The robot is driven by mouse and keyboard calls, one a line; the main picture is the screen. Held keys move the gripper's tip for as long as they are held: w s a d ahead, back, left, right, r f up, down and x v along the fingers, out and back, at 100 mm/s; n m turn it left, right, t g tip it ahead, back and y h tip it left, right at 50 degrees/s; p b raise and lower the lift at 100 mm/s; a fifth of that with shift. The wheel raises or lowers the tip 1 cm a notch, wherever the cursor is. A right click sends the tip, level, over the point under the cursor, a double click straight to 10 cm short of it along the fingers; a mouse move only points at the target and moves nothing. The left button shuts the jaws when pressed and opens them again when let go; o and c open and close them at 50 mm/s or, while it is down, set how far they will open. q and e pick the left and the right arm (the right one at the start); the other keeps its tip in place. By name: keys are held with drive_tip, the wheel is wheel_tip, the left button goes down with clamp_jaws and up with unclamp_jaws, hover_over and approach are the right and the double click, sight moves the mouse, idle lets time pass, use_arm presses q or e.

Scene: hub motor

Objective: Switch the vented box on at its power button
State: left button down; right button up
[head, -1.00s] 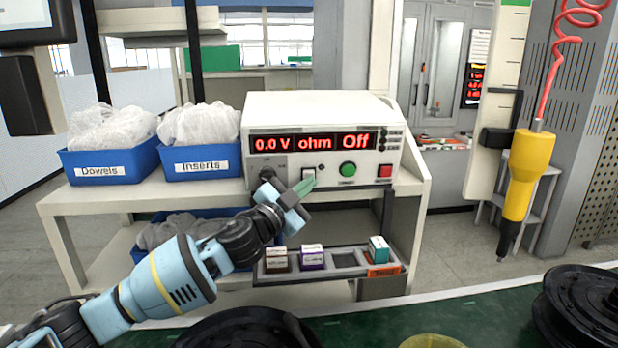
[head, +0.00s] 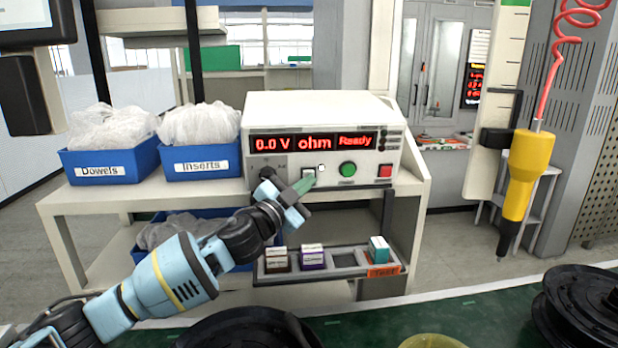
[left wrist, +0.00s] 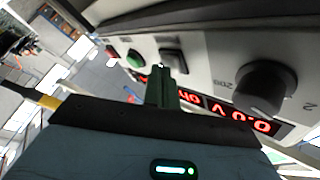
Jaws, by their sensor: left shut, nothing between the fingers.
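The vented box (head: 318,112) is a white instrument on the shelf. Its red display (head: 314,143) reads "0.0 V", "ohm" and "Ready". My right gripper is out of view.
Blue bins labelled Dowels (head: 97,171) and Inserts (head: 202,163) stand left of the box. A grey tray (head: 340,262) with small blocks sits below it. A yellow hanging tool (head: 526,185) is at the right. Black hub parts (head: 590,305) lie on the green bench.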

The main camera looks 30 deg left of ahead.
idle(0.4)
use_arm(q)
drive_tip(key=shift+s+d+f, duration=0.1)
drive_tip(key=shift+s+d, duration=0.35)
drive_tip(key=shift+s, duration=0.25)
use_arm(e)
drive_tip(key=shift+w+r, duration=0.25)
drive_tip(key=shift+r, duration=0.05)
use_arm(q)
drive_tip(key=shift+d, duration=0.1)
drive_tip(key=shift+s+d+f+p, duration=0.2)
drive_tip(key=shift+s+d+p, duration=0.15)
drive_tip(key=shift+s+d, duration=0.55)
drive_tip(key=shift+s+d+f+p, duration=0.2)
drive_tip(key=shift+s+d+p, duration=0.25)
drive_tip(key=shift+s, duration=0.6)
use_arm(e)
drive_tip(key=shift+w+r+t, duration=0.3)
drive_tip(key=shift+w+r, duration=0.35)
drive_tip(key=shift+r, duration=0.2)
use_arm(q)
drive_tip(key=shift+d, duration=0.1)
